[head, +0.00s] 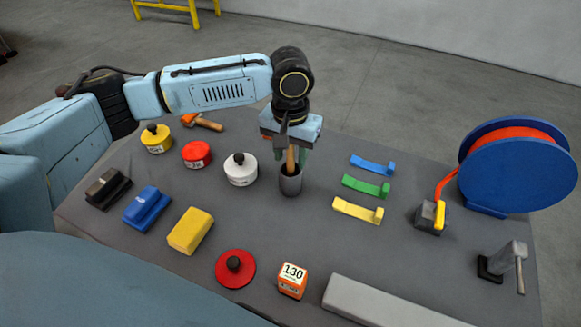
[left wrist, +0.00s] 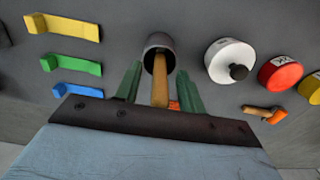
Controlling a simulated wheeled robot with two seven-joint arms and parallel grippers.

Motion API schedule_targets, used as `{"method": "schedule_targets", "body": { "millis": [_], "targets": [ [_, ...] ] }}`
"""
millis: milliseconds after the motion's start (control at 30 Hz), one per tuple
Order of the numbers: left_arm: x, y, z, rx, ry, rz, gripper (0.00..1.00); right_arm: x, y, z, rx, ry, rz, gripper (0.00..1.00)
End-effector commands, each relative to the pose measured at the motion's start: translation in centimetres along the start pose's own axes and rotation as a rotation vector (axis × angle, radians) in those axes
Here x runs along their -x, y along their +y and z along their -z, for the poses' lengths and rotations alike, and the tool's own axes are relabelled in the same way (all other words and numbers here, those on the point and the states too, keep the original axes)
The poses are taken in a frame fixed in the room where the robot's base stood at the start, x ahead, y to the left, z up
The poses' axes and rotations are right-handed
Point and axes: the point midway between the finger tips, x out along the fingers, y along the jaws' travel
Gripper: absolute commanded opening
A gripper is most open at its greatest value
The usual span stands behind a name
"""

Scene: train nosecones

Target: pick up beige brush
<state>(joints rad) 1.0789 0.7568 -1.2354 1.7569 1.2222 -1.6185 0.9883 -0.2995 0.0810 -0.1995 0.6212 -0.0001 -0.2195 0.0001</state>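The beige brush (head: 291,158) stands in a dark grey cup (head: 290,184) near the middle of the table, its tan handle sticking up. My left gripper (head: 290,153) points down over the cup, around the upper handle. In the left wrist view, the brush (left wrist: 160,82) lies between the two green fingers (left wrist: 160,85), with a gap on both sides. The gripper is open. The cup (left wrist: 158,42) hides the brush's lower end. My right gripper is not in view.
A white round tin (head: 241,170) stands left of the cup, with red (head: 197,154) and yellow (head: 156,138) tins beyond. An orange brush (head: 205,122) lies behind. Blue (head: 372,166), green (head: 365,188) and yellow (head: 357,210) strips lie to the right. A blue reel (head: 517,170) stands far right.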

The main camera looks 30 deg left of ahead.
Motion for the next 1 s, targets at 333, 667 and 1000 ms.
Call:
{"method": "schedule_targets", "body": {
  "millis": [333,667,1000],
  "targets": [
    [0.0,0.0,0.0,0.0,0.0,0.0,0.0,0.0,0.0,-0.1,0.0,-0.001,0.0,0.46],
    [0.7,0.0,0.1,0.0,0.001,0.0,0.0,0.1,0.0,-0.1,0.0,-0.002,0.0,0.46],
    [7.2,0.0,0.1,0.001,0.003,-0.001,0.0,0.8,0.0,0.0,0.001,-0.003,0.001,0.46]
  ]
}}
